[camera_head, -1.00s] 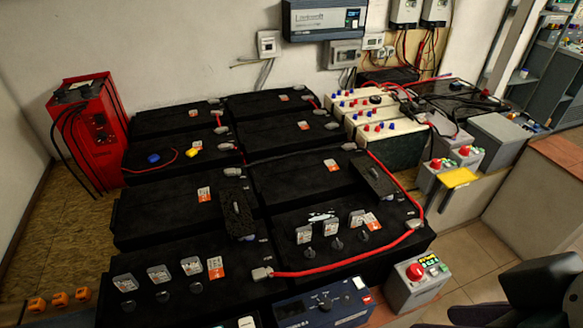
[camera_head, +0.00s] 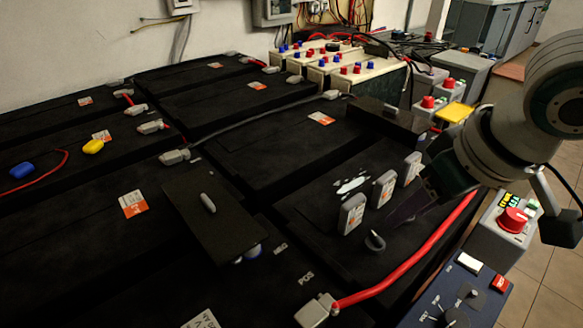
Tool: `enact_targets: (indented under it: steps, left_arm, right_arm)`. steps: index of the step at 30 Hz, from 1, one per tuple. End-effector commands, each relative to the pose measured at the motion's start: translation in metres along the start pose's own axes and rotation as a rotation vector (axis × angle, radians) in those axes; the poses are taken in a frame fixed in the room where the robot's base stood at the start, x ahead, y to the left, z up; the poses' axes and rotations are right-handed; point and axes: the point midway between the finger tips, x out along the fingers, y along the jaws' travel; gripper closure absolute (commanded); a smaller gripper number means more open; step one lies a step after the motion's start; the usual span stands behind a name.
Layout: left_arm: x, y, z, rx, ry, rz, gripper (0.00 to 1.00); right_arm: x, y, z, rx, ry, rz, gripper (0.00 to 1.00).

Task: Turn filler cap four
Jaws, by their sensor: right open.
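On the right front black battery (camera_head: 300,225), three upright white tags stand in a row: a near tag (camera_head: 352,214), a middle tag (camera_head: 383,189) and a far tag (camera_head: 411,168). A dark filler cap (camera_head: 375,241) with a raised grip shows in front of the near tag. I cannot read the numbers on the tags. My right gripper (camera_head: 398,214) comes in from the right, low over this battery. Its dark open fingers are close to the near cap, beyond it and to its right. I cannot tell whether they touch it. The gripper hides the other caps. My left gripper is not in view.
A red cable (camera_head: 412,262) runs along the battery's front edge to a terminal clamp (camera_head: 318,312). A dark flat cover with a handle (camera_head: 212,215) lies left of the tags. A blue control box (camera_head: 455,295) and a grey box with a red button (camera_head: 513,220) stand front right.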

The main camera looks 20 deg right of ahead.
Motion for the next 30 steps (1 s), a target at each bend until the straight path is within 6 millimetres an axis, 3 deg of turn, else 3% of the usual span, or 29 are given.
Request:
enact_targets:
  steps: [5, 18, 30]
  left_arm:
    - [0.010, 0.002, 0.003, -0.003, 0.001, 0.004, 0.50]
    - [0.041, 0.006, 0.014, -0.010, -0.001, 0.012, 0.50]
    - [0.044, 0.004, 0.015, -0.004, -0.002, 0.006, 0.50]
  right_arm:
    - [0.016, 0.003, 0.001, 0.011, 0.000, 0.004, 0.56]
    - [0.092, 0.003, 0.001, 0.007, 0.001, 0.004, 0.56]
    - [0.102, 0.003, 0.000, 0.006, 0.001, 0.004, 0.56]
